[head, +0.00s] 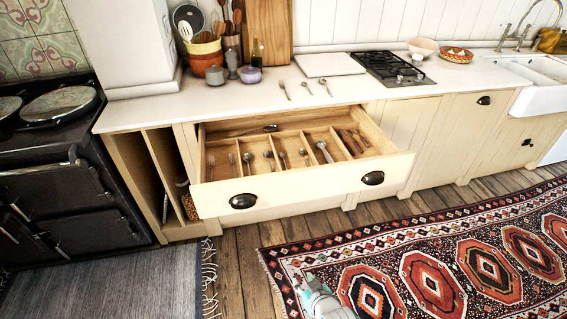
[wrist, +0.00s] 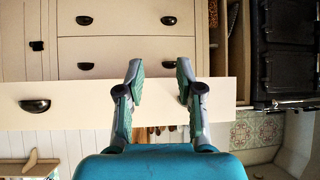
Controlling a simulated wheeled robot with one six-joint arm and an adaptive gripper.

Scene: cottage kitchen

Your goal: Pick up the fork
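An open drawer (head: 290,189) with wooden dividers holds cutlery in the head view. Slim pieces in its left compartments, such as this one (head: 232,165), look like forks, but they are too small to be sure. Part of my arm shows at the bottom of the head view. The gripper is apart from the cutlery.
The white counter (head: 230,104) carries a utensil pot, small jars, a hob (head: 393,68) and bowls. A dark stove (head: 68,200) stands left of the drawer.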

